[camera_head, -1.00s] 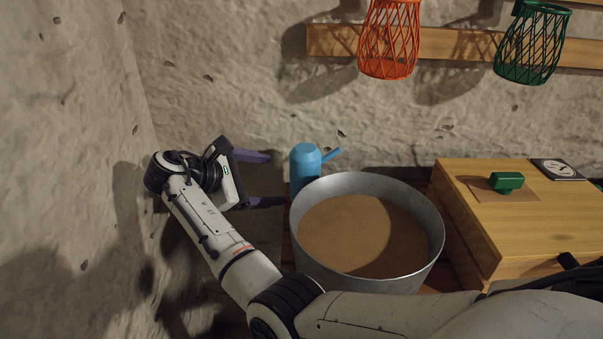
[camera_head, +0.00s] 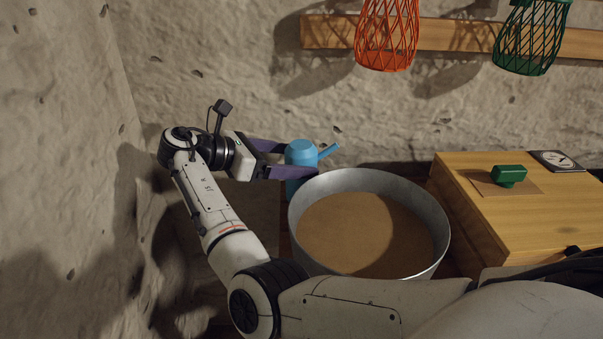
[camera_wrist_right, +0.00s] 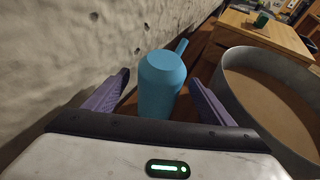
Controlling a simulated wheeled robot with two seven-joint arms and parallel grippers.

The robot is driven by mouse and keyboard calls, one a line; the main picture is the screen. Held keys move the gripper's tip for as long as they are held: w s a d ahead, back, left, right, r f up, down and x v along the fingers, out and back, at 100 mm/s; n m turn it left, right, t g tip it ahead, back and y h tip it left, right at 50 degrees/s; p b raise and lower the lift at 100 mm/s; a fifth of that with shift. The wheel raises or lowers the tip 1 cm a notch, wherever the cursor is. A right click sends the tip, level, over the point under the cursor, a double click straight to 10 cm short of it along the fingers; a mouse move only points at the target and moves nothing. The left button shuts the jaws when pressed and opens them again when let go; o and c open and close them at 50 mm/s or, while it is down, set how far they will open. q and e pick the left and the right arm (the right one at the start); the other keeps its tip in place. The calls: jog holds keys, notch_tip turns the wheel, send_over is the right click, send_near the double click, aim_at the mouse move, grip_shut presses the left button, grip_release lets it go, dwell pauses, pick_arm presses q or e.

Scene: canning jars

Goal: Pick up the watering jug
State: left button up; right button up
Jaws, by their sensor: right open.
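The watering jug is a blue upright vessel (camera_head: 302,153) with a spout pointing to the right, standing behind and left of the large metal tub. It also shows in the right wrist view (camera_wrist_right: 160,85), upright between the two purple fingers. My right gripper (camera_head: 290,160) is open, with one finger on each side of the jug and a visible gap on both sides in the wrist view. In the head view the near finger covers part of the jug's body. The jug's base is hidden. My left gripper is not in view.
A round metal tub (camera_head: 439,225) with brown contents stands close to the right of the jug. A wooden box (camera_head: 510,215) with a green object (camera_head: 508,175) on top is farther right. The rough stone wall (camera_head: 400,120) is close behind. Orange (camera_head: 386,38) and green (camera_head: 531,40) baskets hang above.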

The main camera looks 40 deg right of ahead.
jog(key=shift+x, duration=1.4)
jog(key=shift+r, duration=0.1)
jog(key=c, duration=1.3)
jog(key=shift+o, duration=0.2)
notch_tip(320, 180, up, 10)
jog(key=shift+f+p, duration=0.2)
jog(key=shift+p, duration=0.6)
jog(key=shift+r, duration=0.25)
jog(key=o, duration=0.4)
jog(key=c, duration=0.6)
jog(key=shift+c, duration=0.2)
